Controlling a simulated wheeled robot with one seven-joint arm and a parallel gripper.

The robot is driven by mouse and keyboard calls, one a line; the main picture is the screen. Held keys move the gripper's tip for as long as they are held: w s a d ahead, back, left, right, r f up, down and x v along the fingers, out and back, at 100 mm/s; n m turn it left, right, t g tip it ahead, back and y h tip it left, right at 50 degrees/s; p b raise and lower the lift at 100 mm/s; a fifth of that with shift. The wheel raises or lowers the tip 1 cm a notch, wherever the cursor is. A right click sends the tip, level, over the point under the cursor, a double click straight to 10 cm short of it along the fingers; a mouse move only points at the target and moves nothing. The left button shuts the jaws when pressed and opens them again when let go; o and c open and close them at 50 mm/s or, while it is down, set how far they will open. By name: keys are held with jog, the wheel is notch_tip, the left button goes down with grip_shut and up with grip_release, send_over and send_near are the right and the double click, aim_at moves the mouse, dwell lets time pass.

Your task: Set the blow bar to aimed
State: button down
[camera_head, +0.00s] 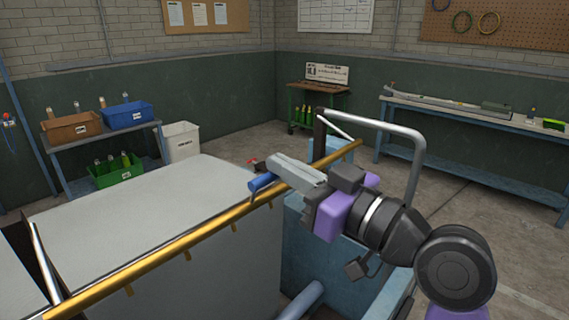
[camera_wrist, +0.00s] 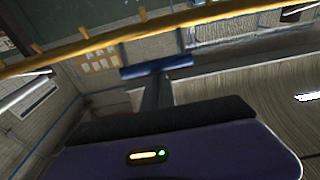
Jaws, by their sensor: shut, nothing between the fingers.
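The blow bar (camera_head: 190,237) is a long yellow-gold bar running diagonally along the edge of a pale grey surface. It crosses the top of the wrist view (camera_wrist: 120,37). A short blue handle (camera_head: 262,182) sits beside the bar, close to my fingertips. It shows as a blue crosspiece in the wrist view (camera_wrist: 157,67). My gripper (camera_head: 272,163) is shut and empty, its grey fingers lying over the bar near the handle. The fingers (camera_wrist: 155,88) end at the handle in the wrist view. Whether they touch it I cannot tell.
A bent grey tube frame (camera_head: 415,150) stands close behind my wrist. The pale grey surface (camera_head: 130,215) fills the left front. Crates stand on a side table (camera_head: 75,150) at left. A long bench (camera_head: 455,112) lines the right wall. Open floor lies at right.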

jog(key=shift+f+b, duration=0.6)
jog(key=shift+b, duration=0.35)
notch_tip(320, 180, down, 11)
jog(key=w+a+t+y+b, duration=0.1)
jog(key=a+t+y+b, duration=0.1)
jog(key=b, duration=2)
jog(key=shift+w+a+r+t+y, duration=0.2)
jog(key=shift+w+t+y, duration=0.15)
jog(key=shift+y, duration=0.25)
jog(key=shift+r, duration=0.15)
